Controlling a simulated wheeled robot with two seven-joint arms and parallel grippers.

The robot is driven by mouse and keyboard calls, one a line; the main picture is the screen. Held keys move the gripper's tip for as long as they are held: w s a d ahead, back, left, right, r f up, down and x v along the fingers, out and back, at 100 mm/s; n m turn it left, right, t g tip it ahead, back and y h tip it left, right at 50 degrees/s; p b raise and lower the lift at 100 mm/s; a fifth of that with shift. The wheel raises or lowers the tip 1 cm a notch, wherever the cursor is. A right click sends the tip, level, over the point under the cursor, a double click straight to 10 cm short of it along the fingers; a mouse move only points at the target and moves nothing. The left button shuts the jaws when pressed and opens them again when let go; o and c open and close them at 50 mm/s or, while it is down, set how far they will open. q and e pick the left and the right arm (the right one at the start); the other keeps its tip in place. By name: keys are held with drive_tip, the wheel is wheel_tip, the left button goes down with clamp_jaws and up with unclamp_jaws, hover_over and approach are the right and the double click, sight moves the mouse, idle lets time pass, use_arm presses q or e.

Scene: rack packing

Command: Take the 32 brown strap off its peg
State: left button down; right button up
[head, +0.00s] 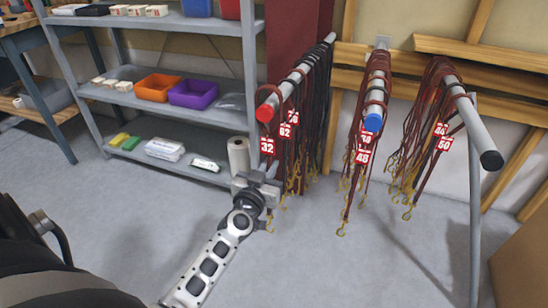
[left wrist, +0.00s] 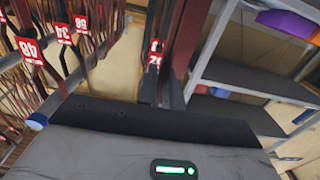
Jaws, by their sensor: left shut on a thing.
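The 32 brown strap, with its red 32 tag (head: 267,145), hangs at the near end of the left peg, just behind its red cap (head: 265,113). My left gripper (head: 262,180) is below the tag in the head view and shut on the strap. In the left wrist view a dark brown strap (left wrist: 182,50) rises from the jaws, with a partly hidden red tag (left wrist: 155,58) beside it. The strap's loop still appears to be over the peg. My right gripper is not in view.
More straps with tags hang close behind on the same peg. A blue-capped peg (head: 373,122) and a black-capped peg (head: 491,160) hold further straps to the right. A grey shelf (head: 190,110) with bins stands at the left. The floor in front is clear.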

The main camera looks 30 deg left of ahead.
use_arm(q)
drive_tip(key=v, duration=1.4)
drive_tip(key=shift+s, duration=0.15)
